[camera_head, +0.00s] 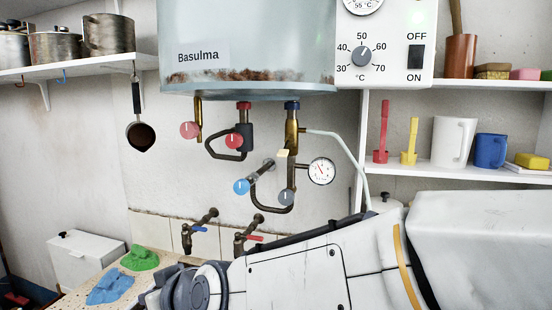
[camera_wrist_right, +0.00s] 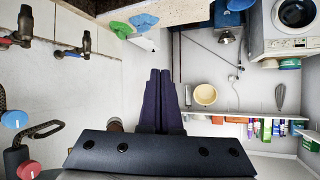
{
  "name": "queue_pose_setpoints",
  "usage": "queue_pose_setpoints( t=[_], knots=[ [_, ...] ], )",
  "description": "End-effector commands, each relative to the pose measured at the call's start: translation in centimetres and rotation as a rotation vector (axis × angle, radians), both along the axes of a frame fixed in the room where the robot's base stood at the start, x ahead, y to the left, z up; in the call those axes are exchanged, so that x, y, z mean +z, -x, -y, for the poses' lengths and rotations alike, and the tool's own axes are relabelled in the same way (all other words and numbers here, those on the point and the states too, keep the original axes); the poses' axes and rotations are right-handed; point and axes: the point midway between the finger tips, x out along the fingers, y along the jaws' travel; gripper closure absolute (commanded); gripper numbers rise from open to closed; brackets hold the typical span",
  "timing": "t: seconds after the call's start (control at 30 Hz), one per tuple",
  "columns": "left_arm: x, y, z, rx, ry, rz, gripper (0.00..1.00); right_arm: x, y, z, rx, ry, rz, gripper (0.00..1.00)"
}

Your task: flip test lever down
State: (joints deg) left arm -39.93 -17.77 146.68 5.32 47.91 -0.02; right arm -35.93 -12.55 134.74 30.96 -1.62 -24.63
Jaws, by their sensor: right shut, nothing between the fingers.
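Under the boiler (camera_head: 245,50), a small pale yellow tab (camera_head: 283,153) sits on the right-hand brass pipework; it looks like the test lever, standing roughly level, but it is too small to be certain. A blue knob (camera_head: 241,187), a grey knob (camera_head: 287,197) and a pressure gauge (camera_head: 321,171) are close to it. My right arm crosses the lower right of the head view, below the pipework. My right gripper (camera_wrist_right: 160,72) is shut and empty in the wrist view, apart from the blue knob (camera_wrist_right: 14,120) and a red knob (camera_wrist_right: 28,171) at that view's left edge. My left gripper is not in view.
Two wall taps (camera_head: 208,217) (camera_head: 254,228) stand below the pipework, close to my right arm. Red knobs (camera_head: 189,130) (camera_head: 234,141) hang left of the tab. A pale hose (camera_head: 350,155) runs down on the right. The shelf (camera_head: 460,176) at right holds mugs.

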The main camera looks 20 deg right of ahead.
Motion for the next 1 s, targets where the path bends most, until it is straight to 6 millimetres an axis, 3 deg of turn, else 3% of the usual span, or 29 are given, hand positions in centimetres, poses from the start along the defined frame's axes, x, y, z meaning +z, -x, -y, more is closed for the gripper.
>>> queue_pose_setpoints(
  t=[0.03, 0.1, 0.2, 0.3, 0.4, 0.6, 0.77, 1.0],
  knots=[
    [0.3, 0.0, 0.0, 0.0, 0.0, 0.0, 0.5, 2.8, -2.3, 0.6, -0.066, -0.031, 0.099, 1.0],
    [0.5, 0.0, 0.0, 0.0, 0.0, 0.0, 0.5, 6.5, -5.1, 2.0, -0.168, -0.066, 0.234, 1.0],
    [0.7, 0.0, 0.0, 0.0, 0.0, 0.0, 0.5, 11.4, -8.1, 5.3, -0.342, -0.081, 0.408, 1.0],
    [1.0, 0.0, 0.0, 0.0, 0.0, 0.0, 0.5, 15.6, -9.8, 9.6, -0.543, -0.064, 0.549, 1.0],
    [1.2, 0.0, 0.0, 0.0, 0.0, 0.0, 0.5, 18.8, -9.9, 13.6, -0.737, -0.03, 0.644, 1.0],
    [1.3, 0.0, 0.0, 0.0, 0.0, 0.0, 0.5, 21.8, -7.9, 19.0, -1.024, 0.055, 0.702, 1.0],
    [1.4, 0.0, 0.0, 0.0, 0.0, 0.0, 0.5, 22.4, -6.9, 20.8, -1.125, 0.097, 0.699, 1.0],
    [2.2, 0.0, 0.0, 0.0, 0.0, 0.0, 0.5, 22.9, -8.9, 22.7, -1.144, 0.106, 0.697, 1.0]
  ],
)
